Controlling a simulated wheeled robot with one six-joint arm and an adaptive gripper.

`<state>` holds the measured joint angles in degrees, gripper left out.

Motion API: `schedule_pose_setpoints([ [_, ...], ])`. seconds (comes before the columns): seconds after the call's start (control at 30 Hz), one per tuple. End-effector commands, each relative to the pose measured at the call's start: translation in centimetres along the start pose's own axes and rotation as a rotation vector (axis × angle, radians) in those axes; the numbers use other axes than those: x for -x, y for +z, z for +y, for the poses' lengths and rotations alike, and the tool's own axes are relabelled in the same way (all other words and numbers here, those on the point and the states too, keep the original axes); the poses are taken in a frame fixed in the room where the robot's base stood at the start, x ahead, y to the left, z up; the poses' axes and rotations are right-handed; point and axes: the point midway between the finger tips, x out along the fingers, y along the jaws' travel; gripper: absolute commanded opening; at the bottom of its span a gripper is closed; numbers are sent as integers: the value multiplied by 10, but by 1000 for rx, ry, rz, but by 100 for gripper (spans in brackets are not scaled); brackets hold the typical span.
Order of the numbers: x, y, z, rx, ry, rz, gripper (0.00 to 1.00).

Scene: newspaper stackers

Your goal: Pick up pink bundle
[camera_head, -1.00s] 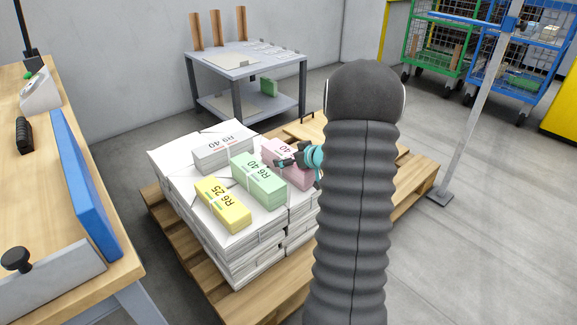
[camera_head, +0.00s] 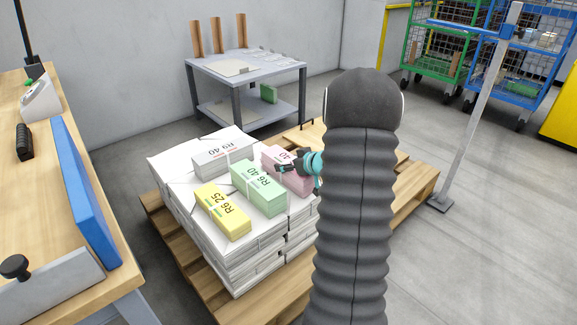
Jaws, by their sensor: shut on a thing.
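The pink bundle (camera_head: 297,180) lies at the right rear of the top of the white paper stacks, beside the green bundle. My gripper (camera_head: 287,168), dark with a teal part behind it, reaches in from the right and is shut on the pink bundle. My arm hides what lies to the right of the gripper. I cannot tell whether the pink bundle is lifted clear of the stack.
A green bundle (camera_head: 259,189), a yellow bundle (camera_head: 222,211) and a white bundle (camera_head: 223,157) lie close by on the white stacks (camera_head: 245,262). The wooden pallet (camera_head: 398,200) is beneath. A workbench (camera_head: 72,235) stands left, a grey table (camera_head: 246,70) behind.

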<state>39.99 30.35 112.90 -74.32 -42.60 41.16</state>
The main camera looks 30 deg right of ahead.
Motion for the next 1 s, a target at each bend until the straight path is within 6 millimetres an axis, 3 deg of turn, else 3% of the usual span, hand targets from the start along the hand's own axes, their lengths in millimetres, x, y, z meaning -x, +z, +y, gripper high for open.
schedule_pose_setpoints([
  [0.37,21,-40,1,5,2,7,1],
  [1.0,52,-85,94,3,3,6,1],
])
